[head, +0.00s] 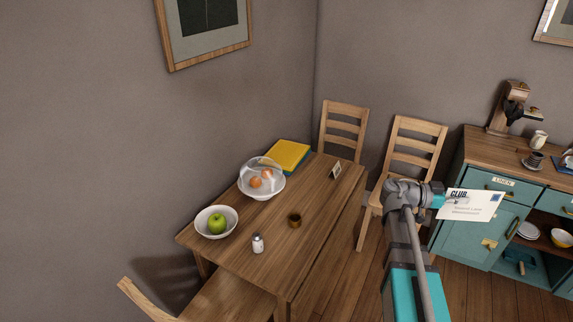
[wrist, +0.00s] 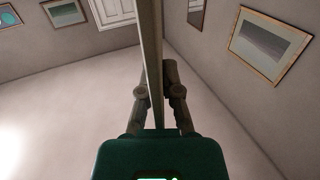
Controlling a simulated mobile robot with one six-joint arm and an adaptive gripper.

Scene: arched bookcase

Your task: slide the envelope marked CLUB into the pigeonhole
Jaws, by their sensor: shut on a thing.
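The envelope marked CLUB (head: 472,207) is white, with a blue patch in its top right corner. It is held up in the air in front of the teal cabinet in the head view. My gripper (head: 441,197) is shut on its left end. In the wrist view the envelope (wrist: 150,50) shows nearly edge-on as a thin upright strip between the fingers of my gripper (wrist: 158,88). I cannot make out a pigeonhole in either view.
A wooden table (head: 325,228) bears bowls, a brown cup (head: 294,220), a shaker (head: 257,243) and a yellow book (head: 288,155). Chairs stand around it. The teal cabinet (head: 470,228) at right has a drawer labelled LINEN and a coffee grinder-like device (head: 512,108) on top.

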